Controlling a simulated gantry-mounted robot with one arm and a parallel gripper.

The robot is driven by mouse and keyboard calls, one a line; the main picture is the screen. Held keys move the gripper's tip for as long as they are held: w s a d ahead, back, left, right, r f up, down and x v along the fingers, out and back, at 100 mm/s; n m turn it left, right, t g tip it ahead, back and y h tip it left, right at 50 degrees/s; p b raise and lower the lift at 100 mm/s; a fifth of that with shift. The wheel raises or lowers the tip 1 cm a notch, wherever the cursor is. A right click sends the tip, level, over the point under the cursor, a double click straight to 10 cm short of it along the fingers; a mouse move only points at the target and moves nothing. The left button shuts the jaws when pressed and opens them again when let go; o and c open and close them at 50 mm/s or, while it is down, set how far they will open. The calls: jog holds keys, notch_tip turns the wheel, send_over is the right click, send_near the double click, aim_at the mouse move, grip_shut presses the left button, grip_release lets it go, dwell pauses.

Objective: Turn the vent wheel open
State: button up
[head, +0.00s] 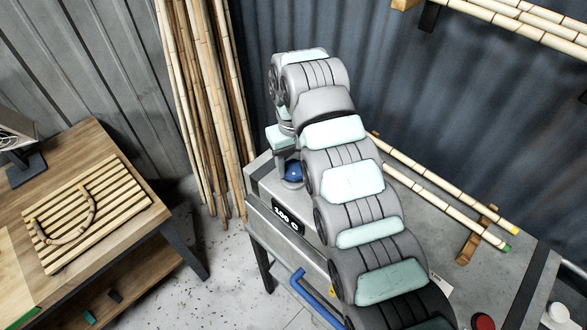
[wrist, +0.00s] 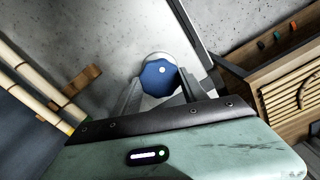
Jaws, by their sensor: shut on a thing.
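The vent wheel (wrist: 159,77) is a blue, lobed knob with a small pale dot near its centre, in the middle of the wrist view. It stands on a round light base on the grey steamer top. In the head view the blue wheel (head: 294,173) shows partly beneath my wrist. My gripper (wrist: 158,92) is shut on the wheel, with one finger on each side of it. In the head view my arm covers much of the area around the wheel.
A "100 C" display (head: 287,215) and a blue handle (head: 316,299) are on the steamer's front. Bamboo poles (head: 440,190) rest on a wooden holder at right. A red button (head: 483,322) is at lower right. A wooden table (head: 150,213) with a slatted rack stands at left.

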aim_at(293, 168)
jog(key=m, duration=0.2)
jog(key=shift+m+b, duration=0.3)
jog(key=shift+m, duration=0.1)
jog(key=shift+m+p, duration=0.4)
jog(key=shift+m, duration=1.7)
jog(key=o, duration=1.4)
jog(key=shift+c, duration=0.2)
notch_tip(293, 168, up, 11)
jog(key=shift+f, duration=0.15)
